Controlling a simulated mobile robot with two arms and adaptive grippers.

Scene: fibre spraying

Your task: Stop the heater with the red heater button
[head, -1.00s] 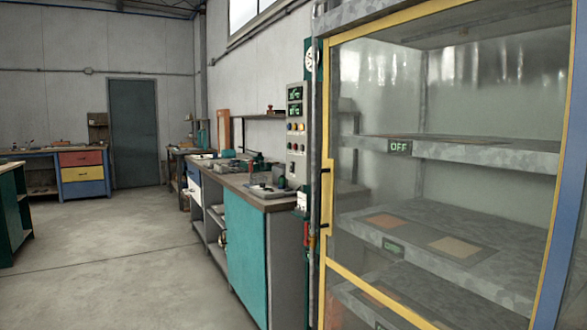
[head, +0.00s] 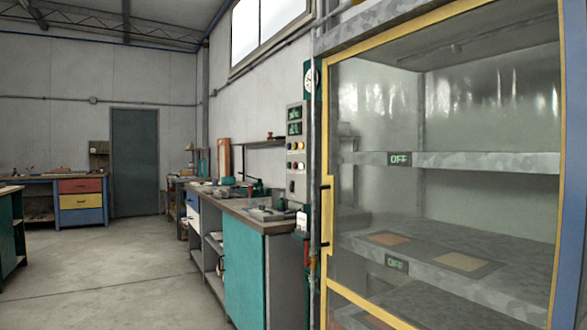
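A grey control panel (head: 296,150) is mounted upright at the left edge of the glass-fronted cabinet (head: 325,240). It has two dark displays with green readouts at its top and rows of small coloured buttons (head: 295,146) below. Some buttons look orange and some reddish, but they are too small to tell which is the red heater button. Two green "OFF" signs show inside the cabinet, on the upper shelf edge (head: 399,158) and the lower one (head: 396,262). Neither of my grippers is in view.
A workbench with a teal side (head: 245,265) stands left of the cabinet, below the panel, with tools on top. The concrete floor (head: 130,280) left of it is clear. A bench with coloured drawers (head: 80,202) and a grey door (head: 134,162) are at the back.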

